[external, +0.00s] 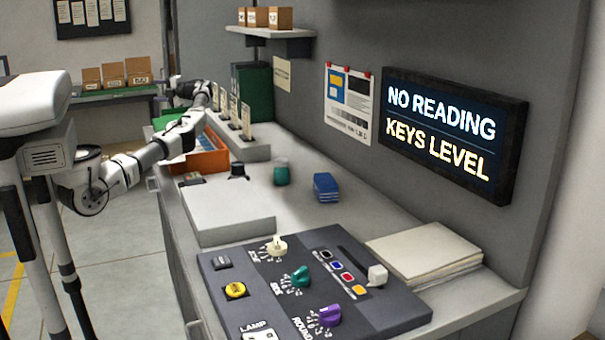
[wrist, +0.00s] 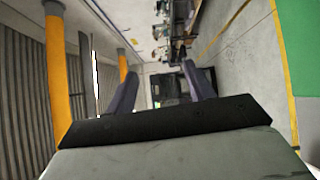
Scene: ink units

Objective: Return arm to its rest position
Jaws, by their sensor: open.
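My gripper (external: 176,88) is at the far end of the arm, raised beside the row of upright cards and pointing left, away from the wall. In the wrist view my gripper (wrist: 163,85) shows two dark fingers spread apart with nothing between them. Past them is the open room, seen turned on its side.
The bench holds an orange tray (external: 208,160), a white box (external: 228,212), a blue stack (external: 326,187) and a control panel (external: 310,285) with knobs. A green binder (external: 255,95) stands behind the cards. A wall display (external: 445,130) reads "NO READING / KEYS LEVEL". Floor at left is clear.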

